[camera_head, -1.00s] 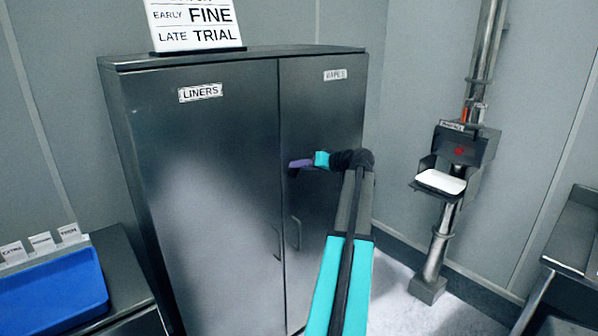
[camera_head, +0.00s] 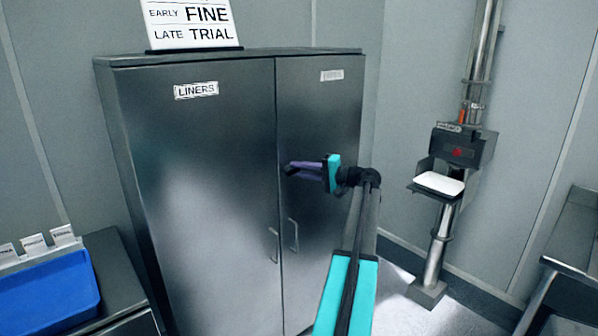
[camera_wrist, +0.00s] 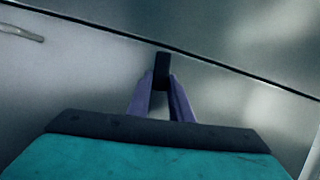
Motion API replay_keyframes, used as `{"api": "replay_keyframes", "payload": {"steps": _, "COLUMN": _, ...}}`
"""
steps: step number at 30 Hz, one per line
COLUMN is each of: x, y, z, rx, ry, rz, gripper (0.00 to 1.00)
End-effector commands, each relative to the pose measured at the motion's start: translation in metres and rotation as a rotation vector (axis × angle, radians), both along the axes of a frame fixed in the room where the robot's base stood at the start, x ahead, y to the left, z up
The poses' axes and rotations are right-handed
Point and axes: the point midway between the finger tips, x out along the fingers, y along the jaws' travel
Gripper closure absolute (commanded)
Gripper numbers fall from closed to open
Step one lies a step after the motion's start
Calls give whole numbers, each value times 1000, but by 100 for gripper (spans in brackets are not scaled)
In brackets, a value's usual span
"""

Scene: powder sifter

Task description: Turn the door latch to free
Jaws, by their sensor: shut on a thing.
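The door latch is a small dark block (camera_wrist: 162,66) close to the seam between the two cabinet doors. In the head view its dark end (camera_head: 289,169) shows beside that seam. My gripper (camera_head: 295,170) reaches it from the right. Its purple fingers (camera_wrist: 162,92) are shut on the latch, one on each side, in the wrist view. The fingers hide part of the latch, and I cannot tell whether it crosses the seam. The left door (camera_head: 200,200) and right door (camera_head: 335,115) of the grey cabinet look closed.
Two bar handles flank the seam lower down, the left (camera_head: 273,245) and the right (camera_head: 293,235). A sign (camera_head: 192,25) stands on the cabinet. A blue tray (camera_head: 45,305) is at lower left. A post-mounted device (camera_head: 455,150) stands at right, with open floor before it.

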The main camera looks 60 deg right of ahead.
Motion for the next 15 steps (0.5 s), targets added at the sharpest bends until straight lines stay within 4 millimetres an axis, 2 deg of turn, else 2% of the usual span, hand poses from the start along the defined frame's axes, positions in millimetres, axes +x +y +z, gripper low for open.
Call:
{"api": "replay_keyframes", "payload": {"steps": 6, "x": 1, "y": 0, "z": -1, "rx": 108, "ry": -39, "rz": 1, "gripper": 100}}
{"api": "replay_keyframes", "payload": {"steps": 15, "x": 1, "y": 0, "z": -2, "rx": 159, "ry": -57, "rz": 0, "gripper": 100}}
